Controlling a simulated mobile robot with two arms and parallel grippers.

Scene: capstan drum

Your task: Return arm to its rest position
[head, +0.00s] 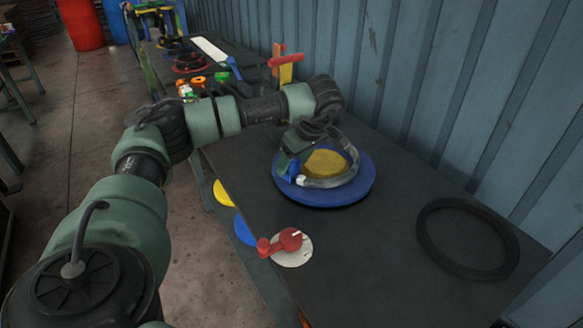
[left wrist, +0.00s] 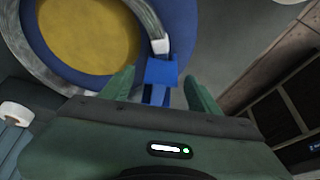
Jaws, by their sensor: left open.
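The drum, a yellow-topped hub (head: 325,163) on a wide blue disc (head: 345,196), sits on the dark bench. A grey rope or band (head: 352,160) runs around the hub; it also shows in the left wrist view (left wrist: 47,62). A white piece (head: 300,180) and a blue block (left wrist: 160,71) sit at the band's near end. My left gripper (head: 291,160) is low over the drum's left side. Its green fingers are open, with the blue block between them in the left wrist view; whether they touch it I cannot tell. My right gripper is not in view.
A red crank (head: 288,240) on a white dial (head: 295,254) is at the bench's front edge. A black ring (head: 425,240) lies at the right. A red-and-yellow post (head: 286,70) and small coloured parts stand farther back. A corrugated wall (head: 440,90) closes the right side.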

